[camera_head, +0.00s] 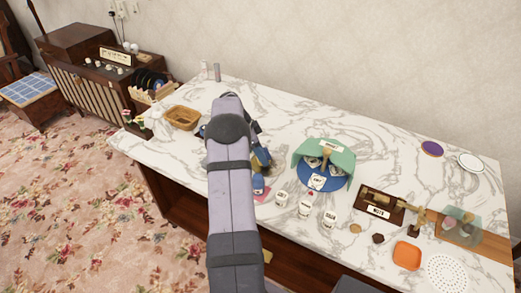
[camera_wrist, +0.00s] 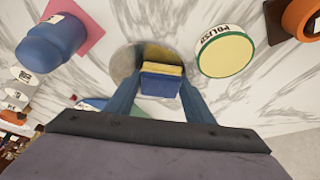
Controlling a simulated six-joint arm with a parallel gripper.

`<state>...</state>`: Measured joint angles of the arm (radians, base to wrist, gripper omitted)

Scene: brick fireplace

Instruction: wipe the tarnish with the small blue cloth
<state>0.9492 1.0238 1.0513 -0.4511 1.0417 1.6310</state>
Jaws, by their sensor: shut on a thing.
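In the wrist view my gripper (camera_wrist: 161,82) is shut on a small folded blue cloth (camera_wrist: 160,85), which shows a yellow layer along its far edge. Just beyond it on the marble top is a round disc (camera_wrist: 124,62), grey on the left and dark gold-brown toward the middle, which looks like the tarnish. The cloth covers part of the disc; I cannot tell whether they touch. In the head view my arm hides most of the gripper, the cloth and the disc.
A tin marked POLISH (camera_wrist: 225,52) stands right of the disc. A blue bottle (camera_wrist: 52,38) is by a pink square (camera_wrist: 84,18) at left. In the head view, white jars (camera_head: 306,207), a green-and-blue covered stand (camera_head: 322,178) and a wicker basket (camera_head: 182,118) share the marble counter (camera_head: 300,115).

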